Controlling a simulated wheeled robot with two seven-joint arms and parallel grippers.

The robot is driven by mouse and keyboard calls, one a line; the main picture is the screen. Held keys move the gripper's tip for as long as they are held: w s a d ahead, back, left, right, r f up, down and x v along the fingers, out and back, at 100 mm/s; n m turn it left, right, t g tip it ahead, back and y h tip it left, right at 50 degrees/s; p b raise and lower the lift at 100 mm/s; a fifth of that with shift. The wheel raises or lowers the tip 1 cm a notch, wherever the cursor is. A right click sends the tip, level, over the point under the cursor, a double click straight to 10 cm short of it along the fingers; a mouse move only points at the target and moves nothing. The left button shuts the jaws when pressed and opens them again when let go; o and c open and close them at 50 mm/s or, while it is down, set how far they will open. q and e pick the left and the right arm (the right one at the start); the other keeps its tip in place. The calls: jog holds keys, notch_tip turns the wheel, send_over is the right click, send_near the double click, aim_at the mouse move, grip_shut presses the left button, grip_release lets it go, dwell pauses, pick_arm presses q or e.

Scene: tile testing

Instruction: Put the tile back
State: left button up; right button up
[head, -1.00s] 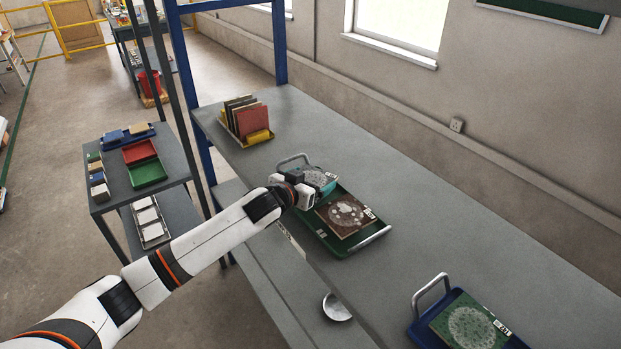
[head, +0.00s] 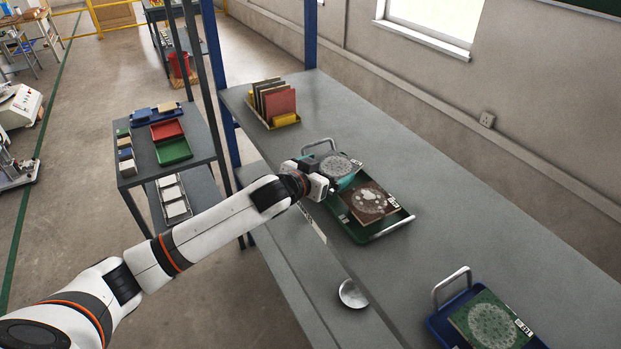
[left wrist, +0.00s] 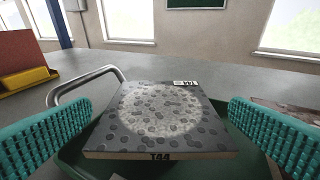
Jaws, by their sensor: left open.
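A dark grey tile with a pale, spotted round patch (head: 338,166) lies at the far end of the green tray (head: 349,224). It also shows in the left wrist view (left wrist: 160,115), with labels on its top and near edge. My left gripper (head: 343,183) is open at the near side of this tile. In the left wrist view its teal fingers (left wrist: 160,122) stand to the left and right of the tile, with gaps on both sides. A brown tile with a pale patch (head: 369,203) lies beside it in the tray. My right gripper is not in view.
A rack of upright coloured tiles (head: 272,103) stands farther back on the bench. A blue tray (head: 440,322) with a green tile (head: 490,324) is at the near right. The bench between the trays is clear.

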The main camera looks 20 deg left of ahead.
pick_arm(q)
jog(key=b+v, duration=0.1)
jog(key=v, duration=0.5)
jog(key=shift+s+a, duration=0.15)
jog(key=shift+s, duration=0.15)
jog(key=shift+s+a+r, duration=0.1)
jog(key=shift+s+r, duration=0.2)
jog(key=shift+s, duration=0.2)
jog(key=shift+f, duration=0.1)
